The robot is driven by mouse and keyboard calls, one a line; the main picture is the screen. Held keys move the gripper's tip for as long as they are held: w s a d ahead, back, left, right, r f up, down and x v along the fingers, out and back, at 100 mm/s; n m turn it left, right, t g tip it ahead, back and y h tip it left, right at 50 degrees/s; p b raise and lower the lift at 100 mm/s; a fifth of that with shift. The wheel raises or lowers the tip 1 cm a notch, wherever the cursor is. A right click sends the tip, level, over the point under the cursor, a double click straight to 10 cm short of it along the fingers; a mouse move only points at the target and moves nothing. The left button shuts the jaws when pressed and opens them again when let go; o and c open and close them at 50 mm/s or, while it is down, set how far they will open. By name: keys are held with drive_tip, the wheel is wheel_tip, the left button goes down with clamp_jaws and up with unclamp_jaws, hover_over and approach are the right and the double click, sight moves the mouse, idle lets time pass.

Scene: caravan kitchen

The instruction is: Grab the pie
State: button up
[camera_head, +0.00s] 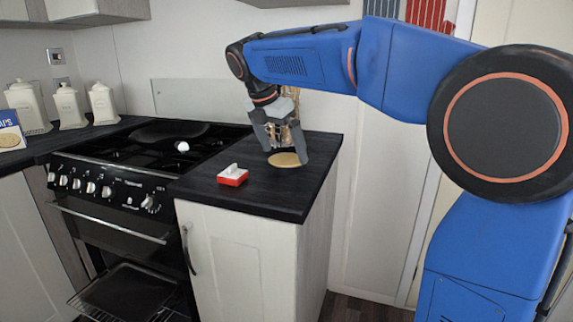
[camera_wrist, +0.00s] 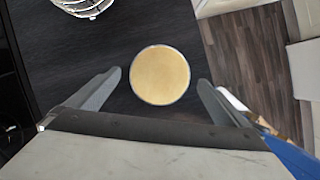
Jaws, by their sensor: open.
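The pie (camera_head: 284,160) is a round, flat, golden disc lying on the black countertop (camera_head: 255,199), near its right side. In the wrist view the pie (camera_wrist: 160,75) shows whole, with a thin pale rim. My gripper (camera_head: 286,157) is open above the pie and points down at it. In the wrist view its two fingers (camera_wrist: 158,80) stand to the left and right of the pie, with dark counter showing between each finger and the pie. Nothing is held. How high the fingertips are above the counter is hard to tell.
A small red and white box (camera_head: 232,176) lies left of the pie. A wire rack or basket (camera_head: 290,131) stands just behind my gripper. The stove (camera_head: 125,170) is to the left, with a white round object (camera_head: 182,146) on it. The counter's right edge is near the pie.

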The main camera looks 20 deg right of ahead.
drive_tip(key=shift+x, duration=1.35)
drive_tip(key=shift+c, duration=0.3)
drive_tip(key=c, duration=1.1)
